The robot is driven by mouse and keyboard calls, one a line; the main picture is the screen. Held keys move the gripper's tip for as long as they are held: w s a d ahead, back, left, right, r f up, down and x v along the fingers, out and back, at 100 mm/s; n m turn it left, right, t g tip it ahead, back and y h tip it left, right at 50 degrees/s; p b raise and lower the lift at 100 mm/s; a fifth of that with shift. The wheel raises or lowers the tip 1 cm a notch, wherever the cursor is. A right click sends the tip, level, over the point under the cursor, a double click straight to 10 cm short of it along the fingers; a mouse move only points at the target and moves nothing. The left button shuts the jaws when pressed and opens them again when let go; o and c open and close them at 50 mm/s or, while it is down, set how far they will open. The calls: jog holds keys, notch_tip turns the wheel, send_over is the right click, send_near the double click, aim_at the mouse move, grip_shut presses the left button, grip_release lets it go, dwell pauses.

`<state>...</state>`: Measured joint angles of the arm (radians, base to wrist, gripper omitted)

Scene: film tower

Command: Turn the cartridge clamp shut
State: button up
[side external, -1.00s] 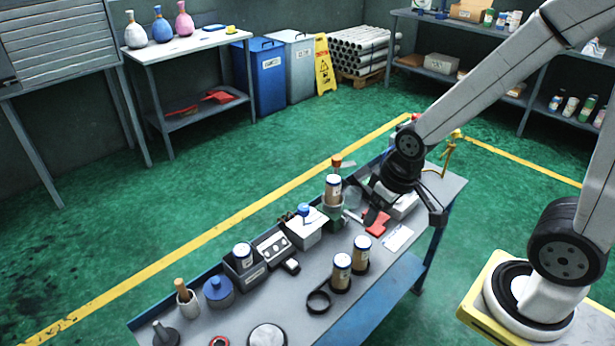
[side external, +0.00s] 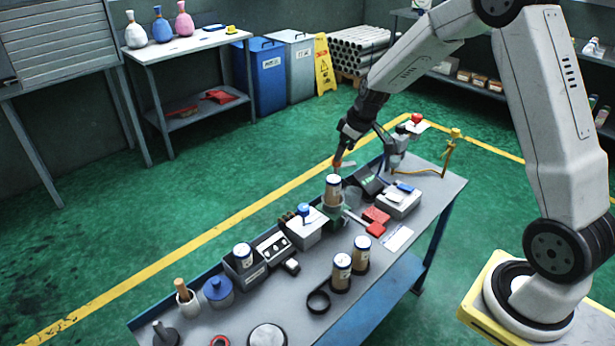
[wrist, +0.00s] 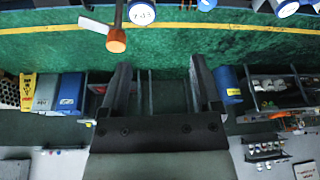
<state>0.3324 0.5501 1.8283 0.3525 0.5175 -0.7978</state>
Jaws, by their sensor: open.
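The cartridge clamp is on the bench in the side external view, a green holder (side external: 334,211) with an upright brown cartridge (side external: 333,190) in it. An orange-tipped clamp handle (side external: 338,164) stands above the cartridge. In the wrist view the orange handle (wrist: 116,41) and a white-and-blue cartridge top (wrist: 141,12) show at the upper left. My gripper (side external: 345,144) is just above the handle in the side view. In the wrist view my gripper (wrist: 162,72) has its fingers apart with nothing between them. The handle lies left of that gap; contact cannot be told.
Two cartridges (side external: 341,271) stand near the bench's front edge. A grey box with a blue knob (side external: 304,230), a blue pot (side external: 217,291) and red blocks (side external: 375,218) also occupy the bench. A yellow hooked post (side external: 449,153) stands at its far right end.

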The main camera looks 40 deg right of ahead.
jog(key=w+d+f+n+t, duration=0.1)
jog(key=w+d+f, duration=0.1)
jog(key=w+d, duration=0.2)
jog(key=d, duration=0.3)
jog(key=shift+w, duration=0.25)
jog(key=shift+f, duration=0.15)
jog(key=shift+x, duration=3.75)
jog(key=shift+a, duration=0.15)
grip_shut()
